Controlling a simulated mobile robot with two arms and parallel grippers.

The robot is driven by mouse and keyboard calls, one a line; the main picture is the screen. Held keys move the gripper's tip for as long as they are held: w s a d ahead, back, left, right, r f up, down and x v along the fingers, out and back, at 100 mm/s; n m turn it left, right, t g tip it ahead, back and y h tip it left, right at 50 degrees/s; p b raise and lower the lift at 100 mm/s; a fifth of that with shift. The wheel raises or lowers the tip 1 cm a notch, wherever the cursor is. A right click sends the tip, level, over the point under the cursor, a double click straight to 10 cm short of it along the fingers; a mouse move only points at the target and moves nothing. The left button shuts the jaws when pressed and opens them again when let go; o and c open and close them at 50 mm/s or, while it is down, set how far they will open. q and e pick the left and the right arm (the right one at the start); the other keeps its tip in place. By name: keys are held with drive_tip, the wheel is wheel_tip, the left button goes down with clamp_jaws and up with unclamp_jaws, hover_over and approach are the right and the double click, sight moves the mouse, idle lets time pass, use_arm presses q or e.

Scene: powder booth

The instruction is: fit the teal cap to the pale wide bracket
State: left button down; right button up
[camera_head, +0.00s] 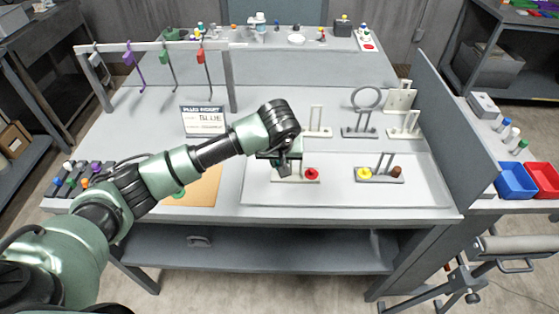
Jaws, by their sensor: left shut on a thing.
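My left gripper (283,163) is over the left end of a pale wide bracket (294,179) near the front of the table. A red cap (312,174) is on the bracket's right end. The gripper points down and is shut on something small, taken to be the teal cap. The jaws and wrist hide it, so I cannot tell whether it touches the bracket. My right gripper is not in view.
More brackets stand behind. An upright panel (452,125) bounds the right side.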

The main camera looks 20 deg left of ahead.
use_arm(q)
drive_tip(key=shift+f+b, duration=0.6)
drive_tip(key=shift+f, duration=0.1)
drive_tip(key=c, duration=1.3)
unclamp_jaws()
drive_tip(key=shift+o, duration=0.2)
drive_tip(key=shift+s+d+r, duration=0.1)
drive_tip(key=shift+s+r, duration=0.1)
drive_tip(key=shift+r, duration=0.35)
drive_tip(key=b+v, duration=0.2)
drive_tip(key=v, duration=0.4)
drive_tip(key=shift+r, duration=0.35)
